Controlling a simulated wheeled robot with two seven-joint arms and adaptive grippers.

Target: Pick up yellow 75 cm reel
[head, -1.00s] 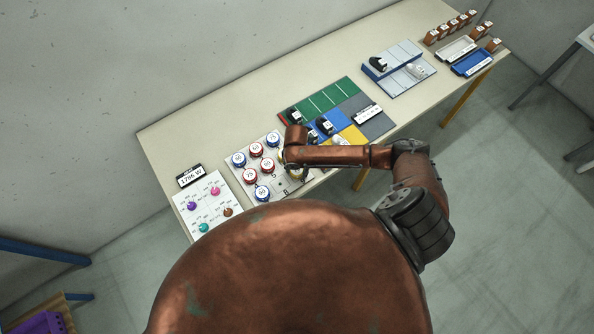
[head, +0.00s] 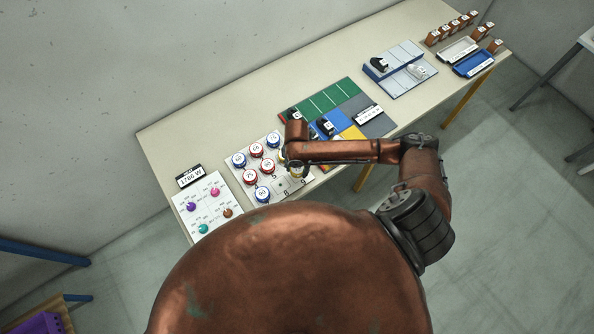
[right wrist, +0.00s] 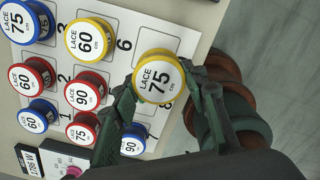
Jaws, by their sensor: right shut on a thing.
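The yellow 75 cm reel (right wrist: 158,78) has a white face reading LACE 75 cm. My right gripper (right wrist: 155,88) is shut on it, with one finger on each side of its rim. In the head view my right gripper (head: 297,166) is over the right part of the white reel board (head: 268,206), and the yellow reel (head: 297,174) shows only partly under it. The reel looks larger than the others in the wrist view; I cannot tell its exact height over the board. My left gripper is not in view.
Other reels stand close by: a yellow 60 (right wrist: 90,40), a red 90 (right wrist: 86,91), a red 75 (right wrist: 82,130) and a blue 90 (right wrist: 133,139). A colour-knob panel (head: 213,205) lies left of the board. A green, blue and yellow mat (head: 335,98) lies to the right.

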